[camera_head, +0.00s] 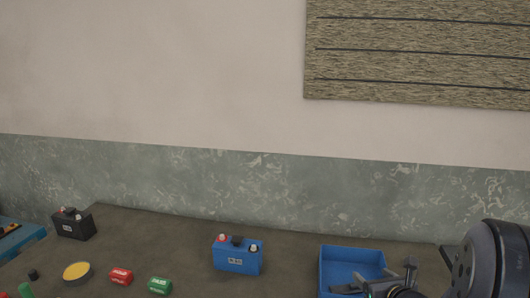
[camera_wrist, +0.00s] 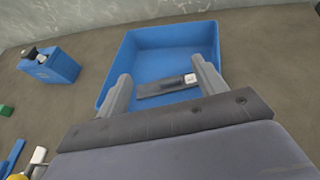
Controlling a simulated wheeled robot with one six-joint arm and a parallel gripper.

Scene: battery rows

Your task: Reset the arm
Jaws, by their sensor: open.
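My gripper (camera_wrist: 160,68) is open, its two grey fingers spread over the near part of a blue tray (camera_wrist: 170,40). Nothing is held between the fingers. A dark bar with a small white label (camera_wrist: 168,87) shows between them, apparently inside the tray; I cannot tell what it is. In the head view, my gripper (camera_head: 388,281) is at the lower right, in front of the blue tray (camera_head: 352,255), and partly hides it. My arm fills the lower right corner there.
A blue battery (camera_head: 237,257) stands left of the tray, and a black battery (camera_head: 73,224) stands farther left. Red (camera_head: 121,277) and green (camera_head: 160,285) blocks and a yellow-topped round tin (camera_head: 77,272) lie on the brown table (camera_head: 160,235). A wall stands behind.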

